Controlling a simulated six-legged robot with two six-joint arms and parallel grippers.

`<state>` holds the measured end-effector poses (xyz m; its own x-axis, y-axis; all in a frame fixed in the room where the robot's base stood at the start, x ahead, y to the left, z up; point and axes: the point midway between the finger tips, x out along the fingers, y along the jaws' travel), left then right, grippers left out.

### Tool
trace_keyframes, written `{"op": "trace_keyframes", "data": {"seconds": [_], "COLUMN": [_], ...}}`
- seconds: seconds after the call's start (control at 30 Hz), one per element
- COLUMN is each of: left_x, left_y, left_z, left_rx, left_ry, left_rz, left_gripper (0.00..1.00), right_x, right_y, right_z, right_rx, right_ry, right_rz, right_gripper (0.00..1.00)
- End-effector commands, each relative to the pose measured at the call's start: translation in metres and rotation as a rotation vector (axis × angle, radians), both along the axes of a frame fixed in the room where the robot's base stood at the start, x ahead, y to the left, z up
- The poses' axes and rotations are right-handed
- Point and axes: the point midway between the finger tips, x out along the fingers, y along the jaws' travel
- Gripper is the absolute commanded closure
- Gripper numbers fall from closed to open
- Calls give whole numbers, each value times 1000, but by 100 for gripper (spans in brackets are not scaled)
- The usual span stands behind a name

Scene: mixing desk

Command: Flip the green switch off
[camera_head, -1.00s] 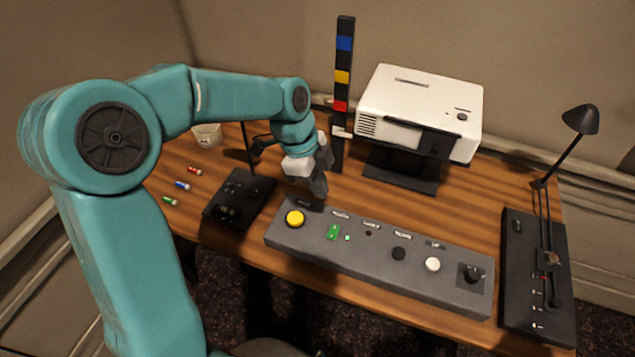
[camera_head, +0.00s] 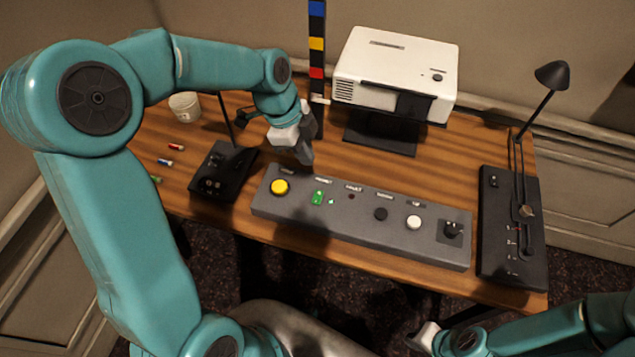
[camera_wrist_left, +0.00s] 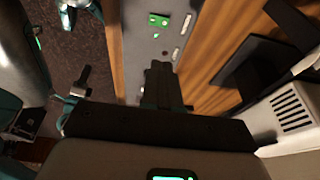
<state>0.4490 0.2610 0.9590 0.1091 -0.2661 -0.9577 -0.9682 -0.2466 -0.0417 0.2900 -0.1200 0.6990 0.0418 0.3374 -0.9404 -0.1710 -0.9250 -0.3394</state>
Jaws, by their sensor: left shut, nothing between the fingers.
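The green switch (camera_head: 319,197) sits on the long grey control panel (camera_head: 355,232), just right of the yellow button. It also shows near the top of the left wrist view (camera_wrist_left: 159,20). A small green light (camera_head: 331,202) glows beside it. Which way the switch is tipped is too small to tell. My left gripper (camera_head: 306,158) is shut and empty, pointing down just behind the panel's back edge, apart from the switch. Its fingers also show in the left wrist view (camera_wrist_left: 160,68). My right gripper (camera_head: 424,338) shows only partly at the bottom, in front of the desk.
The panel also carries a yellow button (camera_head: 279,187), a black knob (camera_head: 380,214) and a white button (camera_head: 413,222). A white projector (camera_head: 396,70) and a striped post (camera_head: 316,65) stand behind.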

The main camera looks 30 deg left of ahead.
Motion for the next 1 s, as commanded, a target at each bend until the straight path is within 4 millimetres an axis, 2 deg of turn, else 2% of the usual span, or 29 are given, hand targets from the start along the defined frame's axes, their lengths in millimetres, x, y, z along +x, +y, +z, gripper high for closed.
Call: {"op": "trace_keyframes", "data": {"seconds": [0.47,0.6,0.8,1.0], "left_x": [9,12,14,14], "left_y": [-26,-24,-23,-23], "left_z": [-93,-113,-127,-128], "left_rx": [-2,-1,0,0], "left_ry": [7,5,1,0], "left_rz": [-1,0,0,0], "left_gripper": [100,100,100,100], "right_x": [0,0,0,0], "right_y": [0,0,0,0], "right_z": [7,10,12,11], "right_rx": [0,0,0,0], "right_ry": [0,0,0,0], "right_rz": [0,0,0,0], "right_gripper": [100,100,100,100]}}
